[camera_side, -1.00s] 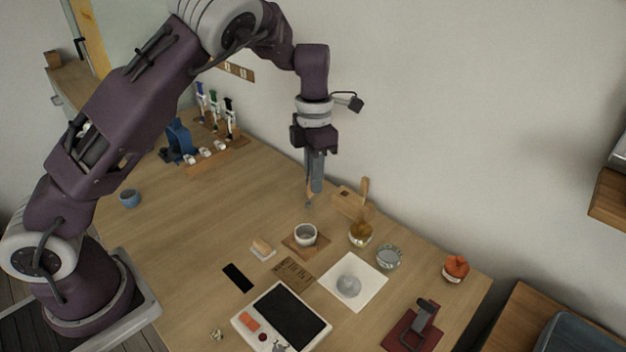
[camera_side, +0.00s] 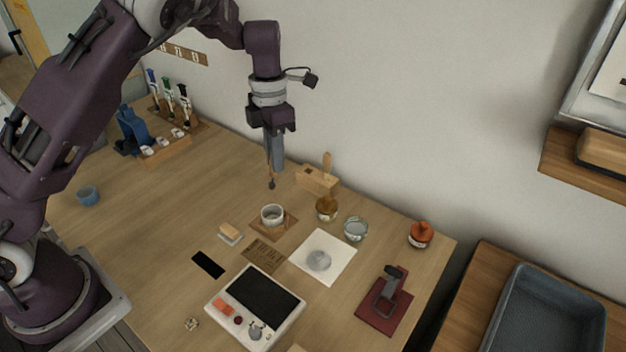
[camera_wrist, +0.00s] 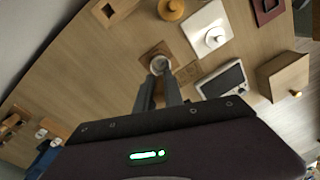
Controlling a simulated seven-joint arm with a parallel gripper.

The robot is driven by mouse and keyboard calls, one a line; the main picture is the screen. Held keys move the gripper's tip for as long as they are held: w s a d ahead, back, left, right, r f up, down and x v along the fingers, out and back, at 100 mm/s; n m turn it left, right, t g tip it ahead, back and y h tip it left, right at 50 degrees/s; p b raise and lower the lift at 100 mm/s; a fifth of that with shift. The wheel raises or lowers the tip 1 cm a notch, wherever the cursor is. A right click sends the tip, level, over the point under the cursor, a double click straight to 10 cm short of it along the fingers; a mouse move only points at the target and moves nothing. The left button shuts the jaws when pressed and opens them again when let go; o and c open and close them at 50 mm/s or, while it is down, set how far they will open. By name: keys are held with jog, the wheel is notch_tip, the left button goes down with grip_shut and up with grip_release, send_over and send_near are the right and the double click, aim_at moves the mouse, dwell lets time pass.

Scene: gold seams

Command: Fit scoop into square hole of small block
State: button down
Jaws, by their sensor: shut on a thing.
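My gripper (camera_side: 274,166) is shut on the scoop (camera_side: 270,181), a thin brownish tool with a small dark end hanging down. The scoop hangs in the air, above and behind the white cup in the side view. The small block (camera_side: 314,180) is pale wood and stands to the right of the scoop, near the wall, with a dark hole in its top. In the wrist view the block (camera_wrist: 118,8) is at the top left, beyond my fingers (camera_wrist: 159,88). The scoop is not clear there.
The white cup (camera_side: 272,213) stands on a wooden coaster. An amber jar (camera_side: 326,209) is close to the block, with a glass bowl (camera_side: 356,229) to its right. A white sheet (camera_side: 338,262) and a scale (camera_side: 257,306) lie in front.

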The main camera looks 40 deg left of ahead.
jog(key=w+a+t, duration=0.2)
jog(key=w, duration=1.2)
jog(key=shift+s+d+f, duration=0.1)
jog(key=shift+f, duration=1)
jog(key=shift+s+d+f, duration=0.1)
jog(key=shift+f, duration=1)
jog(key=shift+f, duration=2.9)
dwell(0.3)
jog(key=c, duration=1.4)
grip_release()
jog(key=shift+o, duration=0.2)
jog(key=shift+s+a+r, duration=0.1)
jog(key=shift+s+r, duration=0.1)
jog(key=shift+r, duration=1.05)
jog(key=shift+s+a+r, duration=0.1)
jog(key=shift+s+r, duration=0.05)
jog(key=shift+r, duration=1.1)
